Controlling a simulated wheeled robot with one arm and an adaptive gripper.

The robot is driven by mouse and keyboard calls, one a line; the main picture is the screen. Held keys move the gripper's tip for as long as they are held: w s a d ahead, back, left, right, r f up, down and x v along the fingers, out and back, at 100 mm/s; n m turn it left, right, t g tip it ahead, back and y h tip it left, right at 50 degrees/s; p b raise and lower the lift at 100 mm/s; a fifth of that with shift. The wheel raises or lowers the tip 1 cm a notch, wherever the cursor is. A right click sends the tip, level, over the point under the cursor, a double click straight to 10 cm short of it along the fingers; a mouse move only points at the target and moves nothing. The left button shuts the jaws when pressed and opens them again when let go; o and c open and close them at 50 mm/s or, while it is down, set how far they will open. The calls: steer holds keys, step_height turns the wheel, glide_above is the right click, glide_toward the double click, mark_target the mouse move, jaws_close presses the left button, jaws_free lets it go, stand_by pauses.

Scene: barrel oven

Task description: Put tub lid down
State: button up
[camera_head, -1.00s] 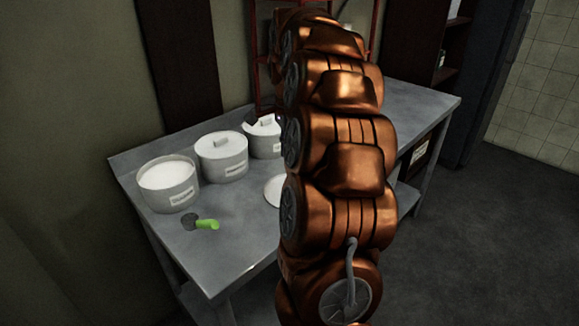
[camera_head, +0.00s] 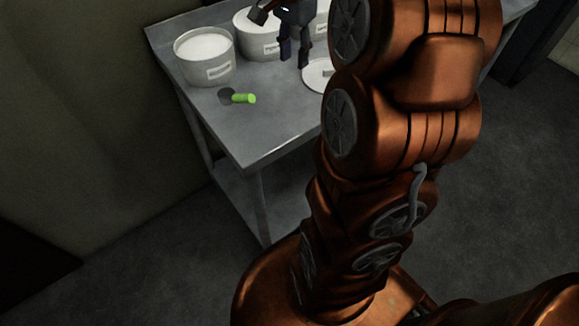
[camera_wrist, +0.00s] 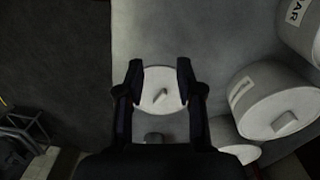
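The white round tub lid (camera_head: 319,73) lies on the metal table in front of the tubs, partly hidden by my arm in the head view. In the wrist view the lid (camera_wrist: 160,100) shows whole, its handle bar upright, centred between my fingers. My gripper (camera_head: 293,60) points down just left of the lid in the head view. In the wrist view my gripper (camera_wrist: 160,72) is open, with both fingers apart and nothing between the tips; it appears above the lid. An open white tub (camera_head: 204,68) with white contents stands at the left.
A lidded tub (camera_head: 257,48) stands beside the open one, and a third tub (camera_head: 321,27) is partly hidden behind my gripper. A scoop with a green handle (camera_head: 243,98) lies on the table (camera_head: 262,132). The table's front part is otherwise clear.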

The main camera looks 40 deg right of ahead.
steer(key=s+a+f+n, duration=0.5)
steer(key=s+a+n, duration=0.2)
steer(key=s+a, duration=0.2)
steer(key=s+a+f+n+g, duration=0.1)
steer(key=s+a+f+n, duration=0.4)
steer(key=s, duration=0.8)
steer(key=a+n, duration=0.3)
steer(key=a, duration=0.1)
steer(key=shift+a+f+n+g, duration=0.25)
steer(key=shift+a+n+g, duration=0.05)
steer(key=shift+s, duration=0.1)
step_height(320, 180, up, 12)
steer(key=p, duration=1.1)
steer(key=shift+w+f, duration=0.15)
steer(key=shift+w, duration=0.05)
